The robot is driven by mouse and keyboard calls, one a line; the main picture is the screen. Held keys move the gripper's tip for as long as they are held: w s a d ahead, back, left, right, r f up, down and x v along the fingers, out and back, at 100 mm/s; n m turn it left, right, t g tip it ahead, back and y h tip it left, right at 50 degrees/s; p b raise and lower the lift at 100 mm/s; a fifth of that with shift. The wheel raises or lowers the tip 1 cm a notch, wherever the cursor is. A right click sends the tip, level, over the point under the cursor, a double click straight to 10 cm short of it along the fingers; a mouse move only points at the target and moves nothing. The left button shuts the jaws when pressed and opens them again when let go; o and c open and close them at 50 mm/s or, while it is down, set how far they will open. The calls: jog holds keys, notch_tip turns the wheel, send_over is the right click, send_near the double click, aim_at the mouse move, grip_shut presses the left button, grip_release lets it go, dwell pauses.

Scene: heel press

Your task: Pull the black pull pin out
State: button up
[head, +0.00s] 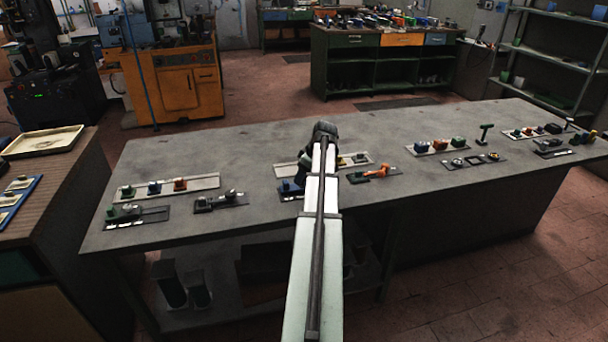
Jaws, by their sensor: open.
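I cannot make out the black pull pin for certain; the dark parts on the workbench are small. My arm reaches from the bottom centre over the grey workbench (250,150). My gripper (302,165) shows only in part, as a dark shape left of my arm and low over the middle of the bench. Its fingertips are mostly hidden by my arm, and nothing is visibly held. A blue part (290,187) on a dark plate lies just below it. An orange device (375,173) on a dark plate lies to the right of my arm.
On the left are a light strip (208,181) with coloured blocks, a green device (130,211) and a dark device (220,201). A tray (42,142) lies on the left side table. Bare bench separates the groups.

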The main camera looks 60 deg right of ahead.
grip_shut()
dwell(0.5)
